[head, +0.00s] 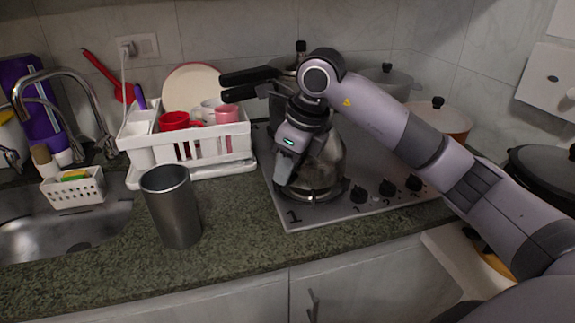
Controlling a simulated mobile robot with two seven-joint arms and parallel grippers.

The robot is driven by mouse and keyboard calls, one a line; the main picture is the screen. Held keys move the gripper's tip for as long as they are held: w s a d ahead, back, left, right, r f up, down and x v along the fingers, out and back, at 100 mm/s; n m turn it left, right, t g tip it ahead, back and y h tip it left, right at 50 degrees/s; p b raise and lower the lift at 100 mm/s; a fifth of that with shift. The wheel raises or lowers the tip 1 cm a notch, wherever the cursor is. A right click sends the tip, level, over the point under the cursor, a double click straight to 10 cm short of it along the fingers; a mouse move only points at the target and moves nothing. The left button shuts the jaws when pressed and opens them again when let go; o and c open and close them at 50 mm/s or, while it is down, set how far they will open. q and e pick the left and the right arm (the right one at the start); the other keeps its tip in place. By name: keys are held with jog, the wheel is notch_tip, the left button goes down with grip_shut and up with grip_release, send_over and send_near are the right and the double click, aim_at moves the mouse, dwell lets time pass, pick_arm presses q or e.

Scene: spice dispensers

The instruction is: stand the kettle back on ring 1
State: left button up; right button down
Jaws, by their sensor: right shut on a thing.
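The kettle (327,163), shiny metal, is upright at the front left of the steel hob (290,222), by the printed "1". A dark ring (312,200) shows at its base, where ring 1 is. I cannot tell whether the kettle's base rests fully on it. My right gripper (285,172) comes down at the kettle's upper left side and is shut on it; the gripper and arm hide the kettle's top and the exact grip. My left gripper is not in view.
A tall metal cup (173,206) stands on the counter left of the hob. A white dish rack (240,143) with mugs is behind it. Pots (440,116) stand at the hob's back and right. Control knobs (387,188) line the hob's front. The sink is at far left.

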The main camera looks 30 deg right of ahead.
jog(key=shift+f+b, duration=0.5)
jog(key=shift+f, duration=0.05)
jog(key=c, duration=0.9)
grip_release()
jog(key=shift+r, duration=0.15)
jog(key=shift+r+p, duration=0.25)
jog(key=shift+p, duration=0.15)
jog(key=v, duration=1.2)
jog(key=shift+s+r, duration=0.1)
jog(key=shift+r, duration=0.05)
